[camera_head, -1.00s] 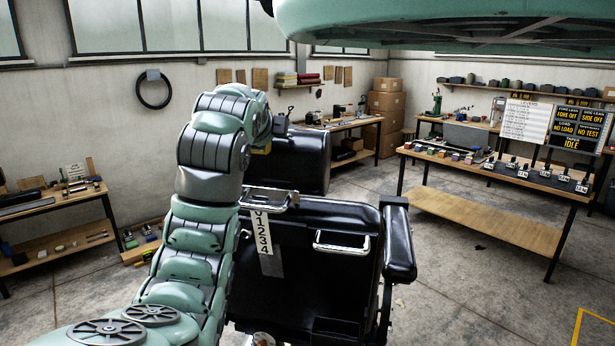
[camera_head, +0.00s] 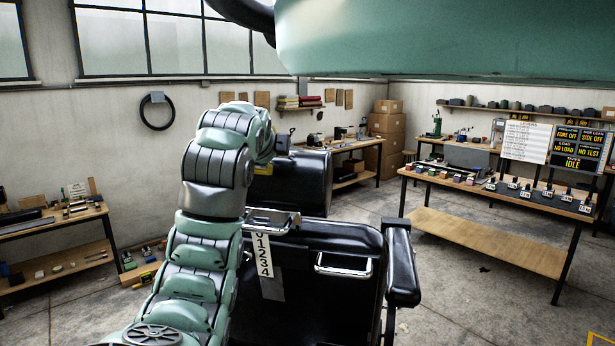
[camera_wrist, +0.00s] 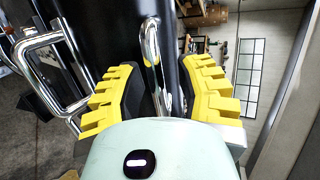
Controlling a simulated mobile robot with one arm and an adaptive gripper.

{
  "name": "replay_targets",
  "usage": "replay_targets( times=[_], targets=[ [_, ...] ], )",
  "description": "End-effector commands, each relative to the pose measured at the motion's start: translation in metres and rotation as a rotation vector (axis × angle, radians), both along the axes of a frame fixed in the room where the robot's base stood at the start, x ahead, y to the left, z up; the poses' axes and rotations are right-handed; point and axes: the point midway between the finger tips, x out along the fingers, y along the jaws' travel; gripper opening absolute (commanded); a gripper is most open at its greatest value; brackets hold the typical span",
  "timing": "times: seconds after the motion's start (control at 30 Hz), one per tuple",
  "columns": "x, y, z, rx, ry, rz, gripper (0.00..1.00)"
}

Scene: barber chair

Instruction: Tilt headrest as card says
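The black padded headrest (camera_head: 303,185) stands above the black chair back (camera_head: 330,250) in the head view. A chrome handle (camera_head: 343,264) is on the back, and another bar (camera_head: 265,222) lies beside my arm. A pale strip (camera_head: 264,255) numbered 0 to 4 hangs below that bar. My gripper (camera_wrist: 160,92) has its yellow fingers apart in the wrist view. A thin chrome bar (camera_wrist: 151,45) runs into the gap between them, in front of a black surface. I cannot tell whether either finger touches it. In the head view my arm mostly hides the gripper.
A black armrest (camera_head: 402,265) is at the chair's right. A right-hand bench (camera_head: 490,255) carries small blocks and levers, with a white printed board (camera_head: 526,141) and dark status signs (camera_head: 577,145). A left bench (camera_head: 60,215) holds tools.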

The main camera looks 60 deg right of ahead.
Motion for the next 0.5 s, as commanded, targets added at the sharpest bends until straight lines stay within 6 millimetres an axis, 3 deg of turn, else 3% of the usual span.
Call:
replay_targets(
  times=[0.5],
  targets=[
    [-0.0048,0.0078,0.0049,-0.003,-0.001,-0.001,0.43]
  ],
)
